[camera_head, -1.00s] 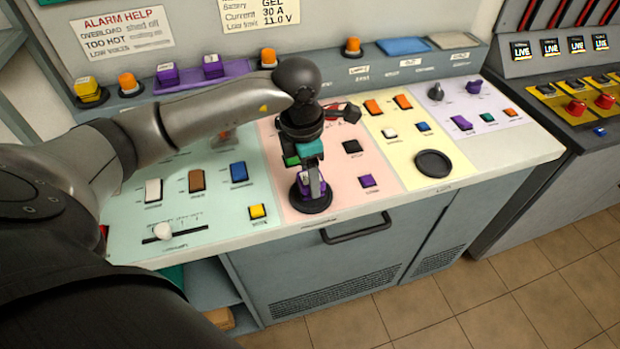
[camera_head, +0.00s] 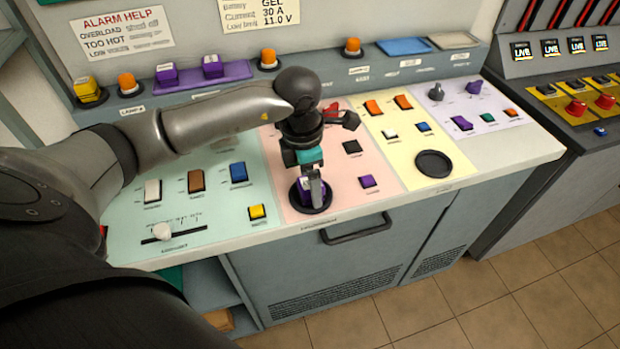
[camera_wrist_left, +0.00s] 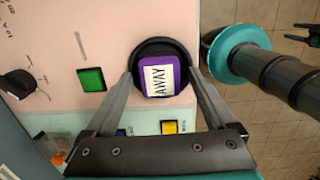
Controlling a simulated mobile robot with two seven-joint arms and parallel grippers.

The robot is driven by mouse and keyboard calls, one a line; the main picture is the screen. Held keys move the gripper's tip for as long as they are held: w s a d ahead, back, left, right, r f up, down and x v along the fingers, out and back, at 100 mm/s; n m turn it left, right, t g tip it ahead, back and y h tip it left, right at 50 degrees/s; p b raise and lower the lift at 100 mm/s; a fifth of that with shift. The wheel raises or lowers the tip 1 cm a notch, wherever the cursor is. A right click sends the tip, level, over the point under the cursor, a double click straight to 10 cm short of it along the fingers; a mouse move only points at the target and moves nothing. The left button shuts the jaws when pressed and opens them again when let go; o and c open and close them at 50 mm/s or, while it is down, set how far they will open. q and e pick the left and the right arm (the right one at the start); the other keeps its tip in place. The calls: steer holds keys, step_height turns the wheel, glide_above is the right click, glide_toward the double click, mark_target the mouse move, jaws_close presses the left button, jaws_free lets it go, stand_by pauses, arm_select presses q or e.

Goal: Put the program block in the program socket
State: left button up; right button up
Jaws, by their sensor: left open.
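A purple block with a white AWAY label (camera_wrist_left: 160,78) sits inside a round black socket (camera_wrist_left: 165,46) on the pink panel. In the head view the block (camera_head: 303,193) and the socket's rim (camera_head: 311,208) are partly hidden by my left gripper (camera_head: 314,194). My left gripper is directly above them, pointing down. In the left wrist view its two fingers (camera_wrist_left: 158,76) are open, one on each side of the block. Whether they touch it is unclear. A second round black socket (camera_head: 433,163) on the yellow panel is empty.
Two more purple blocks (camera_head: 167,75) (camera_head: 212,66) stand on the back ledge, with a yellow block (camera_head: 88,90) to their left. A door handle (camera_head: 356,229) protrudes below the counter edge.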

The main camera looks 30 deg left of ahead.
mark_target(303, 185)
arm_select(q)
step_height(303, 185, up, 12)
steer(key=s+p, duration=0.1)
steer(key=shift+a+r, duration=0.15)
steer(key=shift+a, duration=0.1)
steer(key=shift+s+a, duration=0.1)
